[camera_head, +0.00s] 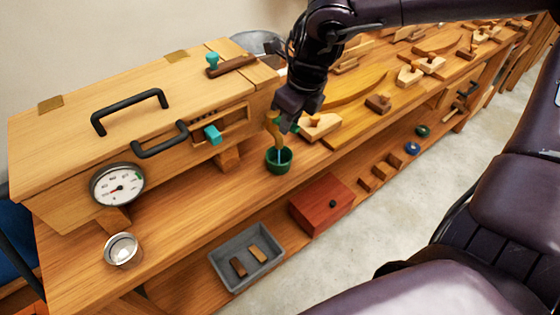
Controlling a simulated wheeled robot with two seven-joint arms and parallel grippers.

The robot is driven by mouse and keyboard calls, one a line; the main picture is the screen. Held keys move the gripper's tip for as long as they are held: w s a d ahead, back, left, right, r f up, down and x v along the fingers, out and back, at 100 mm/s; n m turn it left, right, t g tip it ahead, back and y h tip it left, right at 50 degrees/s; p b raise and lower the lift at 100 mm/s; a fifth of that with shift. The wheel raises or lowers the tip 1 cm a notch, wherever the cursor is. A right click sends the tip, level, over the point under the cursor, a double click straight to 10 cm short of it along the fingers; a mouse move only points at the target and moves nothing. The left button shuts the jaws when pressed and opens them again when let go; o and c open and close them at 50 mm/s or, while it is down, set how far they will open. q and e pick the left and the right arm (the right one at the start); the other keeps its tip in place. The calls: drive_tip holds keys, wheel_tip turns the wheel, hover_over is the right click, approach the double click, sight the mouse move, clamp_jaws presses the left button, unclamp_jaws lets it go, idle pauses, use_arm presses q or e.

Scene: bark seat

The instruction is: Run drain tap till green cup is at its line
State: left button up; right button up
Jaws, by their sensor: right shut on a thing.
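The green cup (279,166) stands on the wooden bench beneath the yellowish drain tap (273,127), near the right end of the wooden box. A thin pale-blue streak runs from the tap down into the cup, like running water. The cup's line and the level inside are too small to make out. My right gripper (287,120) comes down from above at the tap and is shut. It seems to hold the tap's handle, of which a small teal bit shows beside the fingers; the grip itself is mostly hidden. My left gripper is not in view.
The wooden box (70,128) has black handles, a teal-handled slide (212,134) and a round dial gauge (118,184). A glass-topped metal dish (122,250), a grey tray (225,257) and a red box (325,202) are nearby. Wooden pieces crowd the bench to the right.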

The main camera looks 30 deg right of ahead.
drive_tip(key=n, duration=0.2)
drive_tip(key=w+d+n, duration=0.1)
drive_tip(key=n, duration=0.1)
drive_tip(key=shift+d+r+y, duration=0.1)
drive_tip(key=shift+d+y, duration=0.2)
drive_tip(key=shift+y, duration=0.1)
drive_tip(key=shift+w+d+n+g, duration=0.3)
drive_tip(key=shift+w+n, duration=0.05)
drive_tip(key=shift+n, duration=0.75)
drive_tip(key=shift+s, duration=0.1)
idle(4.9)
